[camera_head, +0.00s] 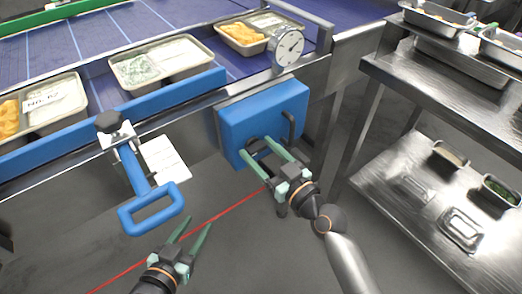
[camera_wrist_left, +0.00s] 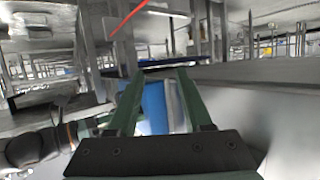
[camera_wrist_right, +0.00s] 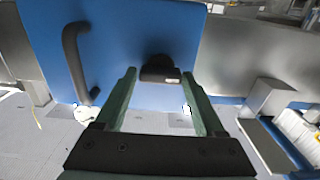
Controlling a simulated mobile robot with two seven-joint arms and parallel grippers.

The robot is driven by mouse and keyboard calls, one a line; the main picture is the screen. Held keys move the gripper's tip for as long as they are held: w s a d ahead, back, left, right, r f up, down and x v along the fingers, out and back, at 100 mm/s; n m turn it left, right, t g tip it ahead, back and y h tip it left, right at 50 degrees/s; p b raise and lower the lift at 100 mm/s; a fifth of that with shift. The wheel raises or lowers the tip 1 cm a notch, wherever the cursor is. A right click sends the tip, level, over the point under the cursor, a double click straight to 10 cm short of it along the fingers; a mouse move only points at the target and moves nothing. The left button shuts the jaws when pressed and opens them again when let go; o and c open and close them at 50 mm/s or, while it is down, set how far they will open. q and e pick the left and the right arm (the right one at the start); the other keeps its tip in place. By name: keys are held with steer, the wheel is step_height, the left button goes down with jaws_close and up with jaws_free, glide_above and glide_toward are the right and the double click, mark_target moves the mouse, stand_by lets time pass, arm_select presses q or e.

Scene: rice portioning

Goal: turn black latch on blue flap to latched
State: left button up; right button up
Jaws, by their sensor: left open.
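The blue flap (camera_head: 260,112) is a box-like panel below the conveyor edge, with a black bar handle (camera_head: 291,128) on its right in the head view. In the right wrist view the flap (camera_wrist_right: 115,30) fills the top, with the handle (camera_wrist_right: 75,62) at left. The black latch (camera_wrist_right: 158,69) is a rounded dark knob on the flap, in line with the gap between my right fingertips. I cannot tell if they touch it, and fingers hide it in the head view. My right gripper (camera_head: 256,148) is open at the flap. My left gripper (camera_head: 196,225) is open and empty, lower left.
A blue loop-handled lever (camera_head: 153,208) with a black knob (camera_head: 109,122) hangs left of the flap, beside a white sheet (camera_head: 166,159). A round dial (camera_head: 287,47) stands above the flap. Food trays sit along the conveyor. A metal shelf (camera_head: 455,110) stands at right.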

steer(key=c, duration=1)
arm_select(q)
steer(key=shift+f, duration=0.15)
arm_select(e)
steer(key=shift+o, duration=0.2)
steer(key=shift+m, duration=0.4)
steer(key=m+p, duration=0.1)
steer(key=m, duration=0.2)
steer(key=shift+m+p, duration=0.3)
steer(key=shift+p, duration=0.1)
steer(key=m+p, duration=0.1)
steer(key=m, duration=0.5)
steer(key=shift+w+d, duration=0.1)
steer(key=m, duration=0.4)
steer(key=shift+f+p, duration=0.1)
steer(key=shift+p, duration=0.25)
arm_select(q)
steer(key=s+f+g, duration=0.4)
steer(key=s+f, duration=0.1)
steer(key=f, duration=0.1)
steer(key=shift+s+d+n+y, duration=0.15)
steer(key=shift+d+n+y, duration=0.15)
steer(key=shift+d+n, duration=0.1)
arm_select(e)
steer(key=shift+f+m, duration=0.1)
steer(key=shift+m, duration=1.6)
arm_select(q)
steer(key=shift+s+f, duration=0.1)
